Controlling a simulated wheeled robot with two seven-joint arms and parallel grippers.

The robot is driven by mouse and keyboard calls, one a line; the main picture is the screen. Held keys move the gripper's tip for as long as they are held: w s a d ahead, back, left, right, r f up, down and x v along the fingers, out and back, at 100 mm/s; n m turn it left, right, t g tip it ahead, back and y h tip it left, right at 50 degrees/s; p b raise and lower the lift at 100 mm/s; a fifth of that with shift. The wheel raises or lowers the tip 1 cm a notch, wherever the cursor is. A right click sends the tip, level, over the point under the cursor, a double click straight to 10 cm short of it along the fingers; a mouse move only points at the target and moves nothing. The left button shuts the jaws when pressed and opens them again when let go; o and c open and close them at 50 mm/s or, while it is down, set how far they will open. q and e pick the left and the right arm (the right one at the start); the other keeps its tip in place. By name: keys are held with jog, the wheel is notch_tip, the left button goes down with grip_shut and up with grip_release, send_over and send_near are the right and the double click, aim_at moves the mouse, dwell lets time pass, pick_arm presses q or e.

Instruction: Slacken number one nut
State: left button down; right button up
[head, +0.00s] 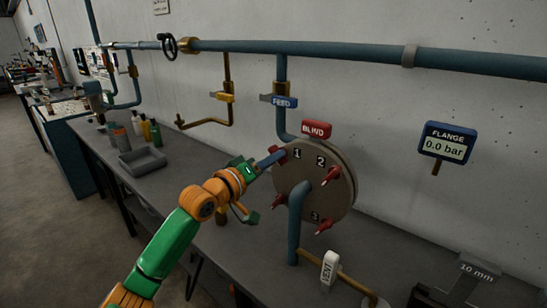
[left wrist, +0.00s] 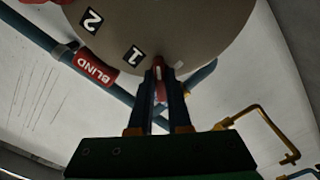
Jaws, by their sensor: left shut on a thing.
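A round grey flange (head: 315,165) stands on the bench, with red wing nuts around its face and the numbers 1, 2 and 3 visible. The number one nut (head: 279,152) is at its upper left, beside the label 1. My left gripper (head: 270,159) reaches it from the left and is shut on it. In the left wrist view the fingers (left wrist: 158,100) close around the red nut (left wrist: 160,90), just below the label 1 (left wrist: 132,54); the fingers partly hide it. My right gripper is not in view.
A red BLIND tag (head: 316,130) sits on top of the flange. A blue pipe (head: 294,225) rises in front of it. A gauge (head: 446,143) reads 0.0 bar. A white VENT handle (head: 329,267) stands at front. A grey tray (head: 142,162) and bottles are left.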

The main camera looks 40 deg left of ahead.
pick_arm(q)
jog(key=shift+r, duration=0.1)
jog(key=c, duration=0.9)
grip_release()
jog(key=shift+o, duration=0.2)
jog(key=s+b, duration=0.3)
jog(key=s, duration=0.4)
jog(key=shift+a, duration=0.3)
